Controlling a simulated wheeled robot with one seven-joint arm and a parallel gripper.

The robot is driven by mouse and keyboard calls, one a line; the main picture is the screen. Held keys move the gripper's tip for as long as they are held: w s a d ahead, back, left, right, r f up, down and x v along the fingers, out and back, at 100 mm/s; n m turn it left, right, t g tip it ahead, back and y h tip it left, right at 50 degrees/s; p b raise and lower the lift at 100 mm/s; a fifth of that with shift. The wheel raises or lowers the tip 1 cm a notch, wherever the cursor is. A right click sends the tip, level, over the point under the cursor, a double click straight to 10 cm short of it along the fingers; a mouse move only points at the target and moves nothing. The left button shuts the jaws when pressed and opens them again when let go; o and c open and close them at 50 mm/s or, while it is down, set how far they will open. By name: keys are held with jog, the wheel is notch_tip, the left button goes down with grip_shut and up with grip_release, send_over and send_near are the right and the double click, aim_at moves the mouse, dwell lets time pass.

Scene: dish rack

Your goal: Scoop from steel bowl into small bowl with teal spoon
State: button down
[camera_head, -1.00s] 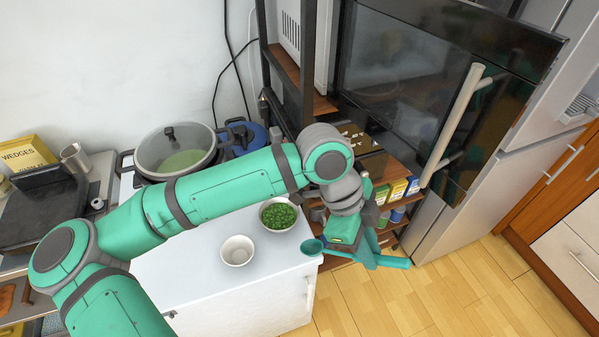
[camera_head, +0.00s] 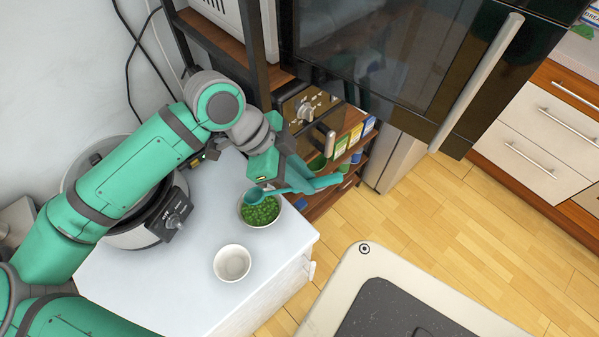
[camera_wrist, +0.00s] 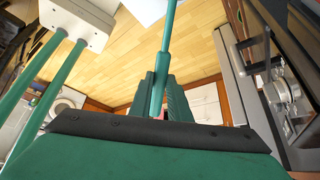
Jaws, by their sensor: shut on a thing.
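The bowl of green pieces, the steel bowl (camera_head: 246,219), stands on the white counter near its right edge. The small bowl (camera_head: 232,263) is white, looks empty and stands nearer me on the same counter. My gripper (camera_head: 318,181) is shut on the teal spoon (camera_head: 270,192), beyond the right edge of the counter. The spoon's head is over the green pieces, at the far side of the bowl; I cannot tell whether it touches them. In the wrist view the spoon's handle (camera_wrist: 164,60) runs up from between my fingers, and its head is out of view.
A large cooker (camera_head: 152,225) with a knob stands left of the bowls. A shelf unit (camera_head: 330,190) with boxes and a coffee machine (camera_head: 305,110) stands close behind my gripper. The counter front (camera_head: 180,300) is clear.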

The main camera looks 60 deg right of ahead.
notch_tip(320, 180, down, 7)
jog(key=w, duration=0.1)
jog(key=r, duration=0.4)
jog(key=shift+a+r, duration=0.3)
jog(key=shift+r, duration=0.1)
jog(key=shift+s+d, duration=0.1)
jog(key=shift+s, duration=0.2)
jog(key=shift+s+d+f+t+y, duration=0.35)
jog(key=shift+s+t, duration=0.15)
jog(key=shift+t, duration=0.1)
jog(key=shift+s+d+f+t+y, duration=0.3)
jog(key=shift+s+t+y, duration=0.1)
jog(key=shift+s+t, duration=0.15)
jog(key=shift+s+d+f+t+y, duration=0.25)
jog(key=shift+s+d+t+y, duration=0.15)
jog(key=shift+t, duration=0.25)
jog(key=shift+a, duration=0.1)
